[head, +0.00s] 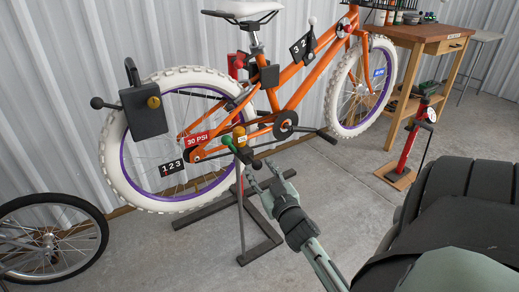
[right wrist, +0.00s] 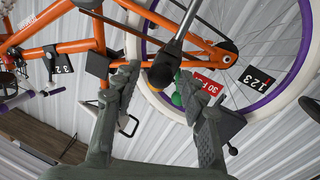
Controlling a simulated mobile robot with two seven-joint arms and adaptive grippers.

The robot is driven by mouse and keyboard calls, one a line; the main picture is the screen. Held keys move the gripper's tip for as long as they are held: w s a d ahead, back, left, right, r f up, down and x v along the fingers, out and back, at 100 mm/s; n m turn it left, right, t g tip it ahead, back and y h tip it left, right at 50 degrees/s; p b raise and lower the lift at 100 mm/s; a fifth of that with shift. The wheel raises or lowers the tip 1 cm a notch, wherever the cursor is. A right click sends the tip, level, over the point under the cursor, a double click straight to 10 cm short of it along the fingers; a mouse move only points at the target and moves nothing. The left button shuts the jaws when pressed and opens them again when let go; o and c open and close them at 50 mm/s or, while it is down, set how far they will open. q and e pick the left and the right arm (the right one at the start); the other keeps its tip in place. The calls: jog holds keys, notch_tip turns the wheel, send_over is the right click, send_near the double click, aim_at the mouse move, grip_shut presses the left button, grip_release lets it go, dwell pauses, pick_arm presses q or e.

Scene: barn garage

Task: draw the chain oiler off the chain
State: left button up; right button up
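The orange bicycle (head: 290,75) stands side-on along the wall, held on a grey stand. A small amber and green item (head: 240,135) sits by the chain, right of the red 30 PSI tag; it looks like the chain oiler, though I cannot be sure. My right gripper (head: 268,181) is open, below and right of this item. In the right wrist view its fingers (right wrist: 158,78) stand apart, with the amber end (right wrist: 161,76) seen between them and a green knob (right wrist: 177,99) beside it. No grip shows. My left gripper is out of view.
The stand's grey feet (head: 260,249) spread on the floor below the bicycle. A loose wheel (head: 50,240) is at the left. A red floor pump (head: 411,142) and a wooden workbench (head: 420,33) stand at the right. Concrete floor is clear in front.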

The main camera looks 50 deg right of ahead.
jog(key=v, duration=0.7)
jog(key=shift+s, duration=0.2)
jog(key=shift+a, duration=0.1)
dwell(0.5)
jog(key=s+a+f+n+g+y, duration=0.15)
jog(key=a+f+g, duration=0.25)
jog(key=f, duration=0.4)
jog(key=a+f+g+y, duration=0.2)
jog(key=a+f+g, duration=0.25)
jog(key=f, duration=0.45)
jog(key=s+a+f+n+g+y, duration=0.2)
jog(key=s+a+f+g, duration=0.2)
jog(key=s+a+f, duration=0.3)
jog(key=shift+s+a+f+n+g, duration=0.2)
jog(key=shift+s+a+n+g, duration=0.15)
jog(key=shift+s+a, duration=0.6)
jog(key=shift+s+d+y, duration=0.15)
jog(key=shift+d+y, duration=0.1)
jog(key=shift+d, duration=0.05)
jog(key=shift+c, duration=0.4)
